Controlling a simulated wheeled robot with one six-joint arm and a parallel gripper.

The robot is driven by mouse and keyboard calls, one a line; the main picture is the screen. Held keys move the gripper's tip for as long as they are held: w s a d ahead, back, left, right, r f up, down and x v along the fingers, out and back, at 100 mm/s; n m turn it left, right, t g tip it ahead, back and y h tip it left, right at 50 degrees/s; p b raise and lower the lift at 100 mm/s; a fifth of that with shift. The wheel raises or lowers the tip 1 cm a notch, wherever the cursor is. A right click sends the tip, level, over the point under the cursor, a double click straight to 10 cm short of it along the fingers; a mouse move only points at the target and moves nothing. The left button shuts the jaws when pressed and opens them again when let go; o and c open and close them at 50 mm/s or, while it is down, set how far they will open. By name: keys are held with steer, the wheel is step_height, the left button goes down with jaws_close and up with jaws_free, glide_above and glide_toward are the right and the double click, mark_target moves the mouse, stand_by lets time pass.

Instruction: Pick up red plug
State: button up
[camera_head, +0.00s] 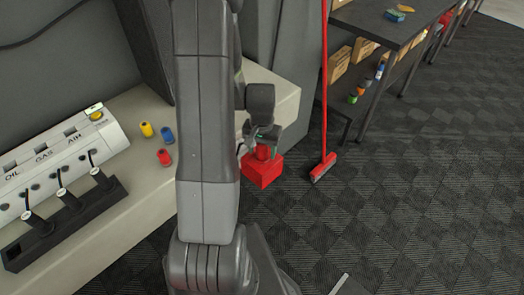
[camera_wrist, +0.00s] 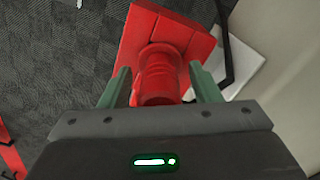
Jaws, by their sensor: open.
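A small red plug (camera_head: 165,157) stands on the pale bench, beside a blue one (camera_head: 167,134) and a yellow one (camera_head: 147,129). My gripper (camera_head: 262,148) is away to the right of these, past the bench edge, at a red square block with a rounded red piece on it (camera_head: 262,172). In the wrist view my gripper (camera_wrist: 160,85) is open, with a green finger on either side of the rounded red piece (camera_wrist: 160,72), which rises from the red square base (camera_wrist: 190,42). Its near end is partly hidden by the gripper body. I cannot tell whether the fingers touch it.
A red broom (camera_head: 323,165) stands to the right. A dark shelf (camera_head: 385,25) is behind it. The tiled floor (camera_head: 430,180) at right is clear.

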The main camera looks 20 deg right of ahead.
steer(key=shift+f, duration=0.25)
steer(key=c, duration=0.9)
steer(key=shift+c, duration=0.2)
